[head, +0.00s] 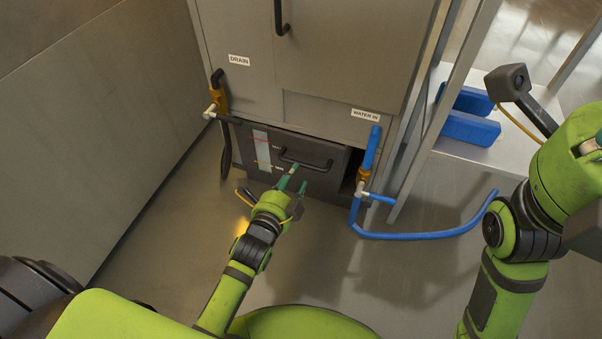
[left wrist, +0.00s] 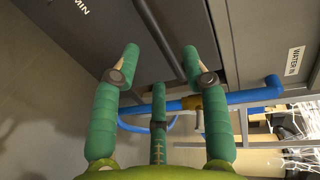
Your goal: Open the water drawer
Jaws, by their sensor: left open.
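The water drawer (head: 336,178) is a dark grey front low in the cabinet, with a level strip at its left. Its black bar handle (head: 306,163) runs across the upper part. The drawer looks shut; a dark gap shows to its right. My left gripper (head: 293,179) is in front of the handle, fingers pointing at it. In the left wrist view my left gripper (left wrist: 160,62) has its green fingers spread and empty, with the dark handle bar (left wrist: 160,38) beyond and between them. I cannot tell whether they touch.
A blue water-in hose (head: 425,236) with a white valve hangs right of the drawer and curves over the floor. A black drain hose (head: 225,145) hangs at the left. A wall closes off the left. Blue bins (head: 470,127) sit on a shelf at right.

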